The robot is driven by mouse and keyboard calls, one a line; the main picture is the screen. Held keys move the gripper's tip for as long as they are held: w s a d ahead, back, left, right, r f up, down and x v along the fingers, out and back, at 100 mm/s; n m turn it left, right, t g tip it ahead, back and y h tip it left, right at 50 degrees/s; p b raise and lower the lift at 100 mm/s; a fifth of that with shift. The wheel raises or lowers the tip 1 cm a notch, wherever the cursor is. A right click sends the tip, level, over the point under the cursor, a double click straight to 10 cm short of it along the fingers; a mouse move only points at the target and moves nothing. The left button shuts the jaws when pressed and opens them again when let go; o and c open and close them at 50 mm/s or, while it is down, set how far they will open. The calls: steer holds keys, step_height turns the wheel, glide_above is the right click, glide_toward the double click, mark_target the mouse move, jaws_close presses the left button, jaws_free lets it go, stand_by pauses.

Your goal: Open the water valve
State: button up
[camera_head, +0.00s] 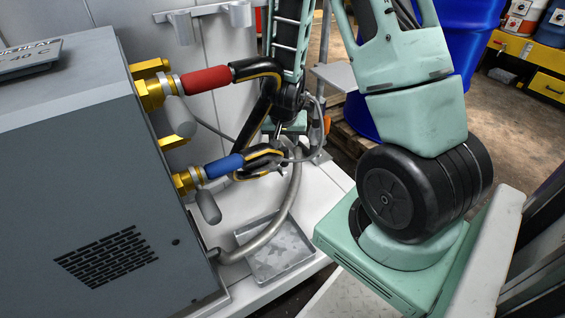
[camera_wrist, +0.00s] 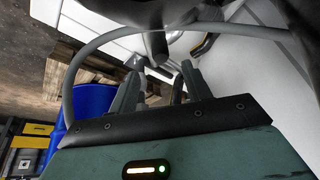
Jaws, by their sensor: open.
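Two brass valves stick out of the grey cabinet in the head view. The upper one (camera_head: 150,92) joins a red-sleeved hose (camera_head: 207,80) and has a grey lever (camera_head: 180,117) hanging down. The lower one (camera_head: 184,181) joins a blue-sleeved hose (camera_head: 223,166) and has a grey lever (camera_head: 208,207) angled down. Neither is labelled as water. In the wrist view, my gripper (camera_wrist: 161,73) has its two fingers apart, with nothing held. A dark rod-like part (camera_wrist: 156,44) shows beyond the fingertips. In the head view, hoses partly hide my gripper, right of the blue-sleeved hose.
The grey cabinet (camera_head: 90,170) fills the left. A grey hose (camera_head: 293,195) curves down past a metal tray (camera_head: 273,252). It is unclear whether this is the hose arching across the wrist view (camera_wrist: 230,32). A blue drum (camera_head: 470,60) stands at the back right.

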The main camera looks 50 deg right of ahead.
mark_target(284, 156)
steer(key=b+x, duration=0.5)
steer(key=x, duration=0.6)
steer(key=shift+w+d+f, duration=0.1)
steer(key=shift+d+f, duration=0.05)
steer(key=shift+f, duration=0.2)
